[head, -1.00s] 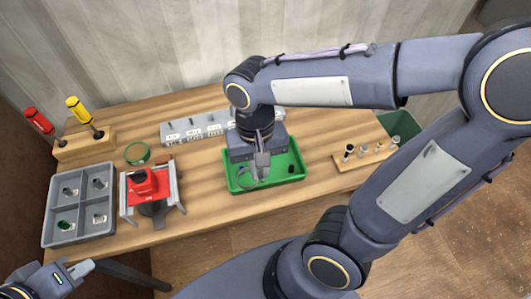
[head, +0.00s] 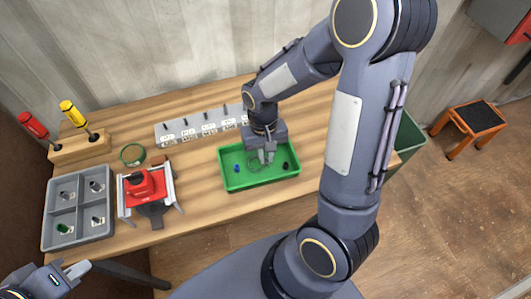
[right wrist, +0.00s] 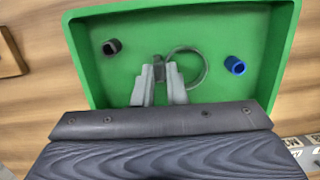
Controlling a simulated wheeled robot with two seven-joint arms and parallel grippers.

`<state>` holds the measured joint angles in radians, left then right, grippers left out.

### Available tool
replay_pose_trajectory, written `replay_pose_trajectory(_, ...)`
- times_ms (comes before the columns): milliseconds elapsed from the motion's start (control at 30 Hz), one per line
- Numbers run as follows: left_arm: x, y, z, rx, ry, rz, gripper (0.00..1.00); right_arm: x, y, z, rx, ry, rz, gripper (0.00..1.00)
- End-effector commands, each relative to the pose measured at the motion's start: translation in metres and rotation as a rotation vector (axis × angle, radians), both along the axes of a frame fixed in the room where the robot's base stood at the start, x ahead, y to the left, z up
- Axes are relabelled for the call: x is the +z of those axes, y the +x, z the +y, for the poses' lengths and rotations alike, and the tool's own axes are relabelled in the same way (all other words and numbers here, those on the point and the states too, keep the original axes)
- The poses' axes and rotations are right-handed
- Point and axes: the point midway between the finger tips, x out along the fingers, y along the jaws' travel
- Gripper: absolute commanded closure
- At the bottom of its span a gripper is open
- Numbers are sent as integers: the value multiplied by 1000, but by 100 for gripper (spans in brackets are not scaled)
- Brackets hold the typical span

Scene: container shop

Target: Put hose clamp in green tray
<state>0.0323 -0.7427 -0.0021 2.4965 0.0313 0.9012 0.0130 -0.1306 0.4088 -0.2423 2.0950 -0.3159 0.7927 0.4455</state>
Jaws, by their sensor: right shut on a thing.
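The hose clamp (right wrist: 188,51) is a thin grey ring with a small dark housing, and it also shows faintly in the head view (head: 254,164). My right gripper (right wrist: 160,80) is shut on its housing, inside the outline of the green tray (right wrist: 110,18). In the head view the right gripper (head: 267,160) points down into the tray (head: 240,186). Whether the ring touches the tray floor I cannot tell. My left gripper (head: 77,269) is at the lower left corner, off the table; its jaw opening is unclear.
The tray also holds a blue piece (right wrist: 234,65) and a black piece (right wrist: 112,47). To the left are a red-topped fixture (head: 142,184), a grey divided tray (head: 78,243) and a green ring (head: 133,147).

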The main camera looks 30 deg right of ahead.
Motion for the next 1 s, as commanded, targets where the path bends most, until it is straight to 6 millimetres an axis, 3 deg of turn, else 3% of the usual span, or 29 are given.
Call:
replay_pose_trajectory(300, -4, 0, 0, 0, 0, 0, 100, -4, 0, 0, 0, 0, -1, 100)
replay_pose_trajectory(333, -3, 0, 0, 0, 0, 0, 100, -2, 0, 0, 0, 1, -1, 84)
replay_pose_trajectory(467, -2, 0, 0, 0, 0, 0, 100, -2, 0, 0, 0, 1, -1, 67)
replay_pose_trajectory(767, -1, 0, 0, 0, 0, 0, 100, 0, 0, 0, 0, 1, -1, 66)
replay_pose_trajectory(867, 0, 0, 0, 0, 0, 0, 100, 6, 2, 0, 0, 1, -4, 66)
replay_pose_trajectory(1000, 0, 0, 0, 0, 0, 0, 100, 29, 6, -1, -2, 1, -10, 66)
